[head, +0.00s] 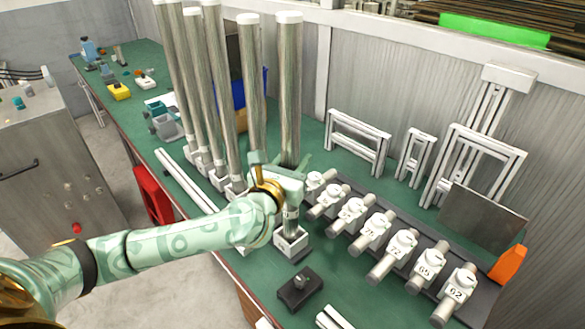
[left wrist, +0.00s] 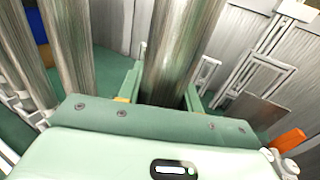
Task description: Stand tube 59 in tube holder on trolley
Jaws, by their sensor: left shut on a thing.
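My left gripper (head: 288,178) is shut around the lower part of a tall, upright metal tube (head: 290,90) with a white cap. The tube's lower end is at a white square holder (head: 291,246) on the green bench; I cannot tell how deep it sits. In the left wrist view the tube (left wrist: 180,50) stands between the fingers (left wrist: 160,92). I cannot read a number on it. Several similar capped tubes (head: 252,80) stand in a row to its left. I cannot make out a trolley with a tube holder. My right gripper is not in view.
A dark rack of numbered white fittings (head: 402,243), including 72, 65 and 62, lies right of the held tube. A black block (head: 299,289) sits in front. White frames (head: 358,140) and an orange piece (head: 508,265) stand behind. A grey cabinet (head: 55,165) is at left across the floor.

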